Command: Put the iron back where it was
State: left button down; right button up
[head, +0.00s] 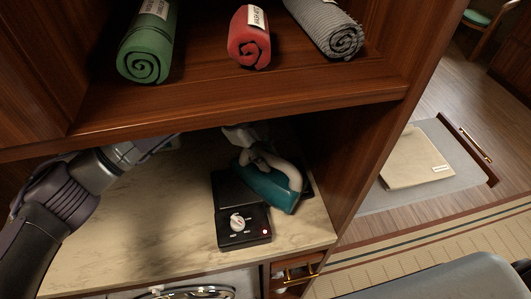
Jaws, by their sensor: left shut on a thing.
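The iron (269,189), with a teal body and a pale handle, is in the lower niche under the wooden shelf. It is over a black stand (229,190) whose front has a white dial and a small red light. I cannot tell whether the iron touches the stand. My left arm comes in from the left, and the shelf edge hides part of it. My left gripper (256,150) is at the top of the iron and shut on its handle; the fingers are small and partly hidden. My right gripper is not in view.
The shelf above holds a green rolled towel (147,48), a red one (249,40) and a grey striped one (330,30). The marble counter (155,220) is bare left of the stand. A wooden side wall (365,150) closes the niche on the right.

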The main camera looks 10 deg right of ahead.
pick_arm(q)
jog(key=c, duration=0.9)
grip_release()
jog(key=shift+c, duration=0.2)
jog(key=shift+r, duration=0.1)
jog(key=a+r+b, duration=0.2)
jog(key=b, duration=0.1)
jog(key=shift+w, duration=0.4)
jog(key=w+a+b, duration=0.3)
jog(key=a, duration=0.7)
jog(key=shift+w+a+r+b, duration=0.25)
jog(key=shift+w+r+b, duration=0.05)
jog(key=shift+w+b, duration=0.05)
